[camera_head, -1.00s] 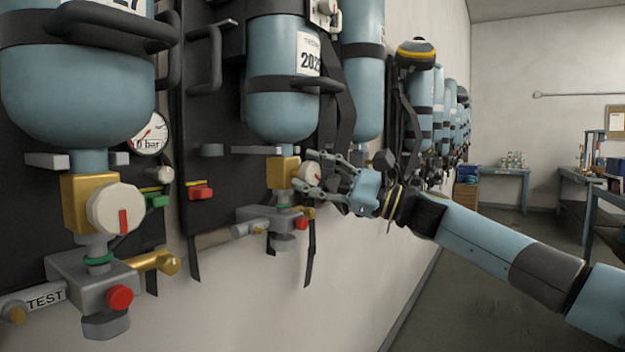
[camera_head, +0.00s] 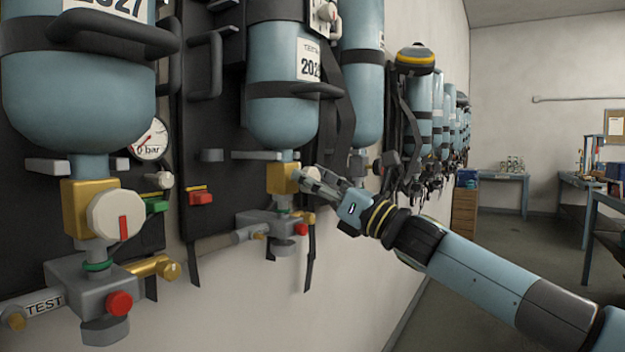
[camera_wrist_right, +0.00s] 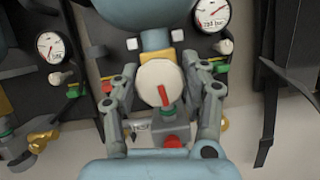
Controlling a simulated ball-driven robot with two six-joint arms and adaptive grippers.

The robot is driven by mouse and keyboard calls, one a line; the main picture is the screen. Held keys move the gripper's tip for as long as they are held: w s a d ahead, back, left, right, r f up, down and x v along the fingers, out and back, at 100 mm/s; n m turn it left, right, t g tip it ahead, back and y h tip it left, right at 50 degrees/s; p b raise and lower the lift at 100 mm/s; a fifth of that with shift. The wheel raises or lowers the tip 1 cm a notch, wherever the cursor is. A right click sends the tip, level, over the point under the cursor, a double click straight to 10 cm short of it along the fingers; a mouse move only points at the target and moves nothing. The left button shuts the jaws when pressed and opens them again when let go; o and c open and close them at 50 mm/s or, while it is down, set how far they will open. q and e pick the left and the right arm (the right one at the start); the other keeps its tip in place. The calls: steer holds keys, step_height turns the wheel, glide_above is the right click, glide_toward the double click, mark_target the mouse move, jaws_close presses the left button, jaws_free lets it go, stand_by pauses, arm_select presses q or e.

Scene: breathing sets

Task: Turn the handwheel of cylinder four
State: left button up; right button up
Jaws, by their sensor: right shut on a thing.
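The handwheel (camera_wrist_right: 160,84) is a cream disc with a red bar that looks slightly tilted. It sits on the brass valve (camera_head: 281,178) under the second blue cylinder (camera_head: 282,120) from the left. My right gripper (camera_head: 310,182) is at this handwheel. In the right wrist view its two fingers (camera_wrist_right: 160,76) flank the disc left and right and are shut on it. In the head view the fingers hide most of the disc. I cannot read a cylinder number four. My left gripper is not in view.
A nearer cylinder (camera_head: 78,95) at the left has its own handwheel (camera_head: 116,215) and gauge (camera_head: 150,140). A grey fitting (camera_wrist_right: 150,128) with a red knob (camera_wrist_right: 173,142) sits below the gripped wheel. Black straps hang nearby.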

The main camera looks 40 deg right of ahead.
steer(key=shift+r+m+h, duration=0.1)
steer(key=shift+m+h, duration=0.2)
steer(key=shift+m, duration=0.8)
steer(key=o, duration=1.2)
steer(key=shift+d, duration=0.1)
steer(key=shift+c, duration=0.2)
